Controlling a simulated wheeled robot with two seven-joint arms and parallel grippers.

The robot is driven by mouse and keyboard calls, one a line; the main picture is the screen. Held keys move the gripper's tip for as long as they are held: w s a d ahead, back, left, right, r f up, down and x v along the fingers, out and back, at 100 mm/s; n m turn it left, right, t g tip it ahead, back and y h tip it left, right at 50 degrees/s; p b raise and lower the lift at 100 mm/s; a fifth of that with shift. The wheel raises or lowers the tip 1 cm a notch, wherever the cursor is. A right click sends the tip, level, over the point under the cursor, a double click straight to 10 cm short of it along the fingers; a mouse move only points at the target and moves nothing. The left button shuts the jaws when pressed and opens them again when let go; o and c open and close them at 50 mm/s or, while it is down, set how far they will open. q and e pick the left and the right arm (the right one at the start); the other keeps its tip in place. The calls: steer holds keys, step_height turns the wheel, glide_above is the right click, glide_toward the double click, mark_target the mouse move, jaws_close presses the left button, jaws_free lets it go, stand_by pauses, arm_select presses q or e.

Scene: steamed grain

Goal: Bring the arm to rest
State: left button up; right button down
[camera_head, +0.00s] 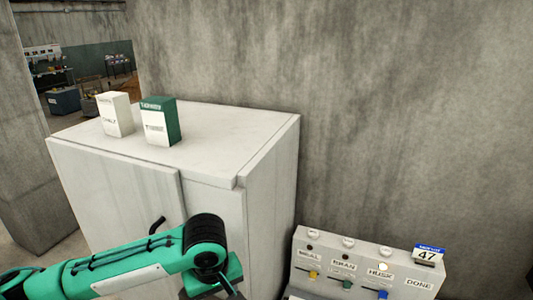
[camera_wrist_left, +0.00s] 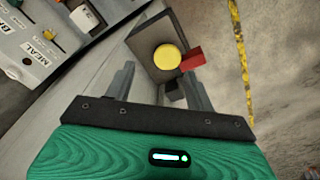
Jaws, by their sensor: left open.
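My left arm (camera_head: 140,268) comes in from the left in the head view, green with black joints, in front of the white cabinet. Its wrist is at the bottom edge and the gripper's fingers are cut off or hidden there. In the left wrist view my left gripper (camera_wrist_left: 160,82) is open, its two grey fingers apart. I see nothing held between them. Beyond the fingers is a grey box-like thing with a yellow round piece (camera_wrist_left: 167,57) and a red block (camera_wrist_left: 192,59). My right gripper is not in view.
A white cabinet (camera_head: 225,160) carries a white box (camera_head: 115,117) and a green-and-white box (camera_head: 160,123). A control panel (camera_head: 345,264) with labels, coloured switches and a "47" tag (camera_head: 428,255) stands at lower right. A concrete wall (camera_head: 400,120) is behind.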

arm_select(q)
steer(key=s+d+f+m+t+h, duration=0.2)
steer(key=s+d+f+m+h, duration=0.35)
steer(key=s+f, duration=0.2)
steer(key=s+a+f+m+y, duration=0.1)
steer(key=s+a+f+y, duration=0.2)
steer(key=s+a+f, duration=0.35)
steer(key=s+a+f+m+y, duration=0.2)
steer(key=s+a+f, duration=0.2)
steer(key=s+a, duration=0.45)
step_height(320, 180, down, 36)
steer(key=w+a+g+b, duration=0.1)
steer(key=w+b, duration=0.1)
steer(key=b, duration=0.5)
steer(key=s+a+f+b, duration=0.2)
steer(key=s+f, duration=0.8)
steer(key=f, duration=0.3)
steer(key=s+a+f+g+b, duration=0.1)
steer(key=s+f+b, duration=0.2)
steer(key=s+f, duration=0.6)
step_height(320, 180, down, 4)
steer(key=shift+s+a+f, duration=0.15)
steer(key=shift+s+a, duration=0.25)
